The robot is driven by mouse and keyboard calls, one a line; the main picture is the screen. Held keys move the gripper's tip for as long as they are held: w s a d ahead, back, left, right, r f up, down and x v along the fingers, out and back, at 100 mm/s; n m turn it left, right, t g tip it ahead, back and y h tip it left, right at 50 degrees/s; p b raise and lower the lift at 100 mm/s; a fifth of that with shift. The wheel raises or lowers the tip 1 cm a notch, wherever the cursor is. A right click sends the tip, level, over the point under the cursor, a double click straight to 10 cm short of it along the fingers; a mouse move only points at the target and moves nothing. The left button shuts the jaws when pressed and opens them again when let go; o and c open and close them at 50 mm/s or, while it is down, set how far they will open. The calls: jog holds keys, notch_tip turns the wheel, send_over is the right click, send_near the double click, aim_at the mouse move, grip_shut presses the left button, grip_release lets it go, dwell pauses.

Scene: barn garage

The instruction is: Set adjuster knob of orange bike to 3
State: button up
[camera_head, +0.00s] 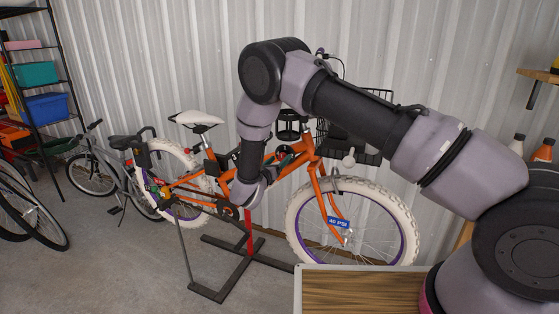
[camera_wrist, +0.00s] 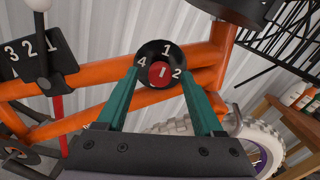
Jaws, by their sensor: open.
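The orange bike (camera_head: 317,195) stands in a work stand in the head view. Its orange frame tubes (camera_wrist: 65,127) cross the wrist view. The adjuster knob (camera_wrist: 162,73) is a round black dial with a red centre and white numbers. The numbers 4, 1 and 2 show at left, top and right; the lower rim is hidden or unclear. A short white mark on the red centre points up, roughly at 1. My gripper (camera_wrist: 161,76) is open, its green fingertips on either side of the knob. I cannot tell whether they touch it.
A black plate (camera_wrist: 32,50) numbered 3, 2, 1 with a pale-knobbed lever is left of the knob. A black wire basket (camera_wrist: 275,45) is at upper right. A wooden-topped table (camera_head: 355,290) stands in front. A grey bike (camera_head: 115,170) stands behind at left.

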jog(key=shift+w+d, duration=0.15)
jog(key=shift+w, duration=0.3)
jog(key=shift+c, duration=0.3)
grip_shut()
